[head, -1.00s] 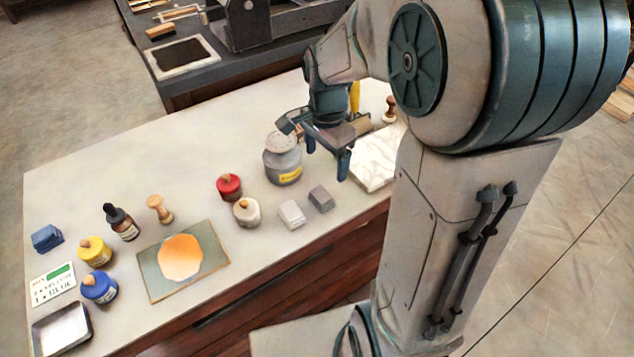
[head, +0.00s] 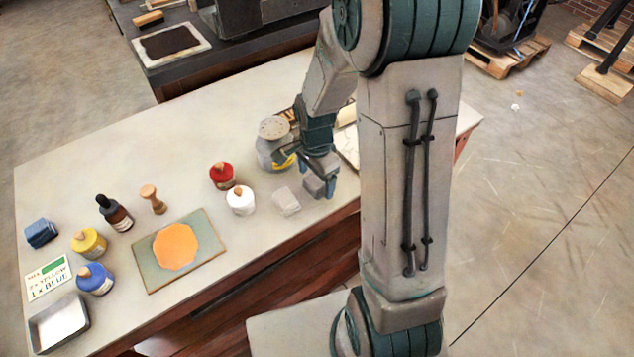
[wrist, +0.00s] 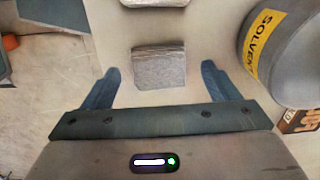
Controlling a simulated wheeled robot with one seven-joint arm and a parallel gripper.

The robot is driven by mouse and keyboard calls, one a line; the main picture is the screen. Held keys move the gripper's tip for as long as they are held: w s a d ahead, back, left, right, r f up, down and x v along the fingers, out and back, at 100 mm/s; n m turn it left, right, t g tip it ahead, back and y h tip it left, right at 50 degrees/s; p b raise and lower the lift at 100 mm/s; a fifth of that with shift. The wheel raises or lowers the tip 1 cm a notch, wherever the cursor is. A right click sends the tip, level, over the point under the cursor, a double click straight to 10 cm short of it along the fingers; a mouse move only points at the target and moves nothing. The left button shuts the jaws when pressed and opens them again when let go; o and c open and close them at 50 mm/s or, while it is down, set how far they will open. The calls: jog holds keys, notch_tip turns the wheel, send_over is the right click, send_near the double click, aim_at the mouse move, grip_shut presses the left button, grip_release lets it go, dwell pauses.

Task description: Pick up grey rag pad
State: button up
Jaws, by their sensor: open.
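The grey rag pad (head: 313,186) is a small grey block lying near the front edge of the worktable. In the wrist view the grey rag pad (wrist: 165,67) lies between and just ahead of my two fingertips, apart from both. My gripper (head: 320,180) is open and empty, pointing down close over the pad, and partly covers it in the head view. Both fingers of my gripper (wrist: 161,74) show in the wrist view. A paler pad (head: 286,202) lies to the left of the grey one; it also shows at the top of the wrist view (wrist: 155,3).
A solvent can (head: 271,150) stands close behind my gripper; its yellow label (wrist: 262,38) shows at right in the wrist view. A white jar (head: 240,202) and red jar (head: 223,176) stand further left. The table (head: 110,165) is bare toward its back left.

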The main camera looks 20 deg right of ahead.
aim_at(318, 181)
jog(key=shift+f, duration=0.8)
jog(key=c, duration=1.1)
jog(key=shift+o, duration=0.2)
jog(key=shift+r, duration=0.45)
jog(key=r, duration=0.3)
jog(key=shift+s+d+r, duration=0.2)
jog(key=shift+r, duration=0.15)
jog(key=s+d+r, duration=0.6)
jog(key=s, duration=0.3)
jog(key=shift+s+r+b, duration=0.2)
jog(key=shift+s+b, duration=0.1)
